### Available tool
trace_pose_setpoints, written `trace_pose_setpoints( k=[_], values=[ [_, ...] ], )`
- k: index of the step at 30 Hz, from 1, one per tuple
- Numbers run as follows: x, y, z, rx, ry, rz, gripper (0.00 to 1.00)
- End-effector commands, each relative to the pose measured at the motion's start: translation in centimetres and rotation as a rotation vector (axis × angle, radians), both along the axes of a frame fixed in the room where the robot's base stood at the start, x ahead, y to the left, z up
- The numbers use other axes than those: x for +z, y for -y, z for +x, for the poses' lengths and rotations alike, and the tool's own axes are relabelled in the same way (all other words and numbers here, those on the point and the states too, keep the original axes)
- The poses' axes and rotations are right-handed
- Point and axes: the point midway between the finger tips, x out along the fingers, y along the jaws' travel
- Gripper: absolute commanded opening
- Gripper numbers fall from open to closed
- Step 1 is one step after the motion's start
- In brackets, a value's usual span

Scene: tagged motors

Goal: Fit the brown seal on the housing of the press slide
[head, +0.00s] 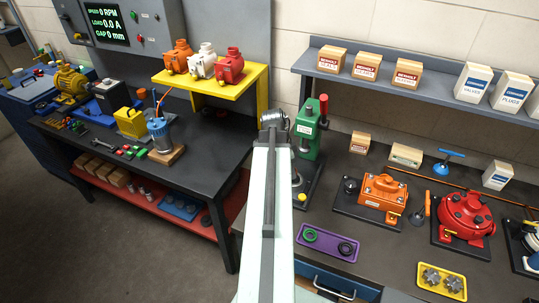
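The green press (308,128) stands at the left end of the right bench, with a red-topped lever at its right side. A small grey part shows low at the press, partly hidden by my arm; I cannot tell whether it is the slide's housing. No clearly brown seal shows. A purple tray (312,251) on the bench holds a green ring (310,235) and a dark ring (346,248), whose exact colour I cannot tell. My arm reaches up the middle. My gripper (274,121) is at its far end, left of the press in the picture; its fingers are too small to read.
An orange housing (383,190) and a red round housing (466,213) stand on dark plates on the right bench. A yellow tray (430,288) holds metal parts. A shelf (400,77) with boxes hangs above. The left bench (210,148) carries motors; bare floor lies in front.

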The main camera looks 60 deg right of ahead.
Motion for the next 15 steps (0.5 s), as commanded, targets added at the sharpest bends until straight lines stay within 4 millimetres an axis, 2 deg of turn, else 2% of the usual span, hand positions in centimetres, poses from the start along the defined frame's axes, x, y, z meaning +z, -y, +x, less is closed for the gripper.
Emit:
trace_pose_setpoints(
  k=[3,8,10,13,15],
  values=[
    [0.0,0.1,-1.2,-0.021,0.000,0.000,0.04],
    [0.0,0.1,-1.6,-0.028,0.000,0.000,0.04],
    [0.8,0.2,-1.6,-0.052,0.000,0.000,0.04],
    [3.1,0.4,-1.5,-0.160,0.000,0.001,0.04],
    [3.6,0.4,-1.5,-0.219,0.000,0.001,0.04]
  ],
)
